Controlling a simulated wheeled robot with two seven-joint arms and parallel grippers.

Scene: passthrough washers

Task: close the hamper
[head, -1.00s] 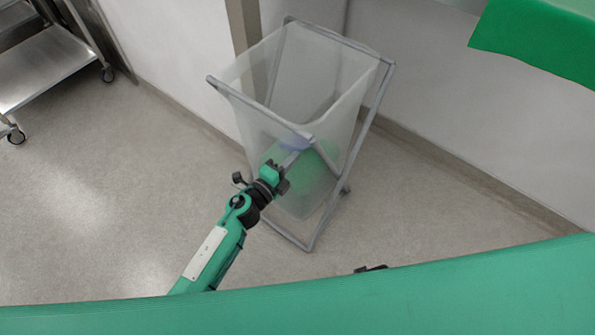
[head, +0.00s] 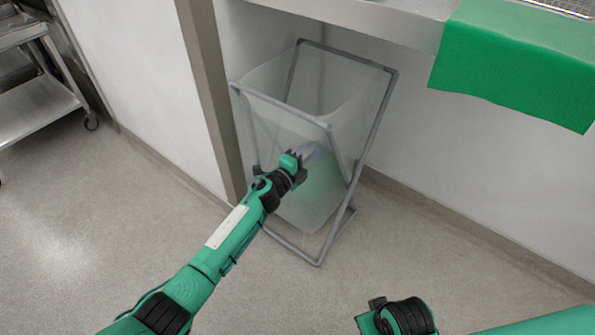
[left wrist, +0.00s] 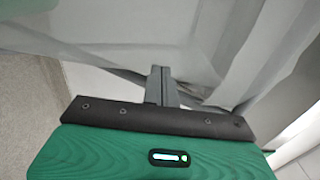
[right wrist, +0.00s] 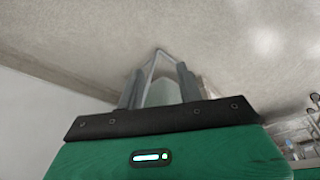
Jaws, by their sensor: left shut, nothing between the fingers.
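The hamper, a translucent bag (head: 270,118) hung on a crossed grey tube frame (head: 372,125), stands on the floor by the wall, its top open. My left gripper (head: 310,153) is shut and empty at the hamper's front side, below the top rim. I cannot tell whether it touches the bag. The left wrist view shows its closed fingers (left wrist: 162,82) in front of pale bag material and grey tubes. My right gripper's fingers stand apart in the right wrist view (right wrist: 159,90), with the hamper's frame seen beyond them. In the head view the right wrist is at the bottom.
A metal counter (head: 345,18) with a green cloth (head: 515,65) hanging over its edge is above and right of the hamper. A wall post (head: 212,90) stands close on its left. A steel cart (head: 40,105) is at far left. The floor in front is clear.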

